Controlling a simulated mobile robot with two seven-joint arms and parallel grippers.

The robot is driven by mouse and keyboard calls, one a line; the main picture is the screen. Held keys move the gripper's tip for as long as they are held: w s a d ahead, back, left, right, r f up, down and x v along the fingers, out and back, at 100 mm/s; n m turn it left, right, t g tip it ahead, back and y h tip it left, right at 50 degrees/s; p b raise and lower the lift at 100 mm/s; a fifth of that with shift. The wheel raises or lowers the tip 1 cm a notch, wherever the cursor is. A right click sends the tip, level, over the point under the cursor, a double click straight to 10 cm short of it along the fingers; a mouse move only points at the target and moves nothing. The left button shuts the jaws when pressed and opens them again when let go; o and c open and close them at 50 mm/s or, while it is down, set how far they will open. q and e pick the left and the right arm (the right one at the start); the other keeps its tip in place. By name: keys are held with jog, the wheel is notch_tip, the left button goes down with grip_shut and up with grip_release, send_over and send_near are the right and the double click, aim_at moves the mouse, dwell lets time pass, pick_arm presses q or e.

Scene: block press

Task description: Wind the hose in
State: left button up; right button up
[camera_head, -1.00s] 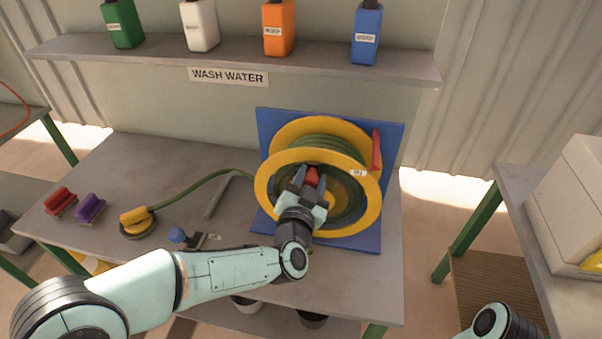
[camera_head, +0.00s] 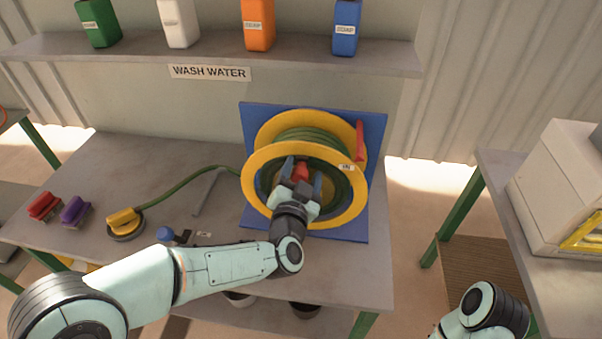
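The hose reel (camera_head: 352,190) has yellow rims and stands on a blue backing plate (camera_head: 376,140). Green hose is wound on its drum. A loose length of green hose (camera_head: 178,190) runs left across the bench to a yellow nozzle-like piece (camera_head: 124,218) on a dark round base. My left gripper (camera_head: 302,173) is at the reel's front face. Its fingers stand apart on either side of a red knob (camera_head: 301,171), with a narrow gap visible at the right finger. The gripper partly hides the reel's centre. Only my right arm shows at bottom right; its gripper is out of view.
Red (camera_head: 44,205) and purple (camera_head: 75,211) brush-like items lie at the bench's left. A grey bar (camera_head: 207,192) and a blue-knobbed fitting (camera_head: 168,235) lie near the hose. Soap bottles (camera_head: 258,25) line the shelf above. A pale box (camera_head: 555,185) stands on the right table.

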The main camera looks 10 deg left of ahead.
pick_arm(q)
jog(key=shift+s, duration=0.15)
jog(key=s+b, duration=0.1)
jog(key=s, duration=1.2)
jog(key=shift+a+r+b, duration=0.2)
jog(key=shift+a+b, duration=0.15)
jog(key=shift+a, duration=0.1)
